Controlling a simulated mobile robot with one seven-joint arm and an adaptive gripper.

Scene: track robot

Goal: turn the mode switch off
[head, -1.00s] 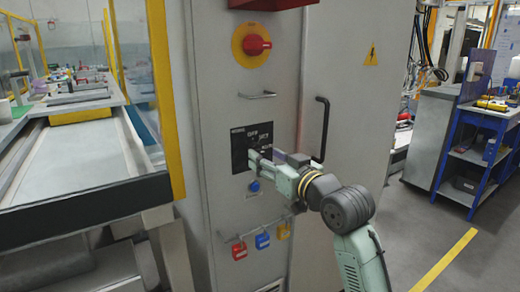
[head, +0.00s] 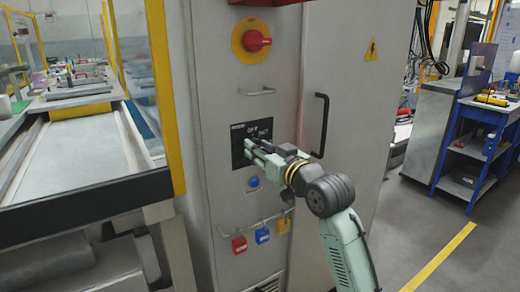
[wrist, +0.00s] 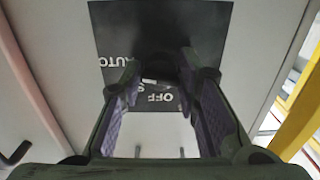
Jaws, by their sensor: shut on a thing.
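The mode switch's black plate (head: 241,156) is on the grey cabinet front, with "OFF" at its top and a "SET"-like label at its right. In the wrist view the plate (wrist: 110,25) appears turned around, with "AUTO" at left and "OFF" below. My gripper (head: 253,149) reaches the plate from the right. In the wrist view its two purple-padded fingers (wrist: 158,75) close on the dark switch knob (wrist: 157,66). The knob is mostly hidden between the fingertips, so its pointing direction cannot be told.
Above is a red rotary handle (head: 257,41) on a yellow disc, with a small metal handle (head: 257,91) below it. A blue button (head: 253,182) and hanging padlocks (head: 262,236) are beneath the plate. A black door handle (head: 321,125) stands close at right.

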